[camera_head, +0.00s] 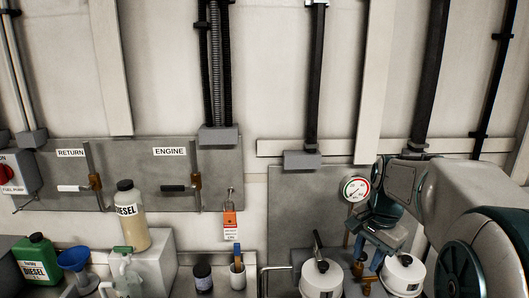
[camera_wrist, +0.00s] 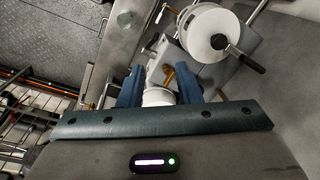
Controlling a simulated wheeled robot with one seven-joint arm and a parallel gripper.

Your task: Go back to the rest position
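My gripper (camera_head: 370,262) is at the lower right in the head view, pointing down beside two white canisters. Its two blue fingers show in the wrist view (camera_wrist: 160,72), spread apart. A white round part (camera_wrist: 158,97) shows in the gap between them. I see no finger clearly pressed on it, so the gripper looks open. The left white canister (camera_head: 321,280) has a black handle on top. The right white canister (camera_head: 403,277) is partly behind my arm. Brass-coloured fittings show close to the fingers.
A round gauge (camera_head: 355,189) stands just left of my arm. A grey panel (camera_head: 300,205) is behind the canisters. Further left are a sample bottle (camera_head: 131,220), a green diesel jug (camera_head: 38,259), a blue funnel (camera_head: 73,260) and a red tag (camera_head: 230,219). The upper wall has black vertical pipes.

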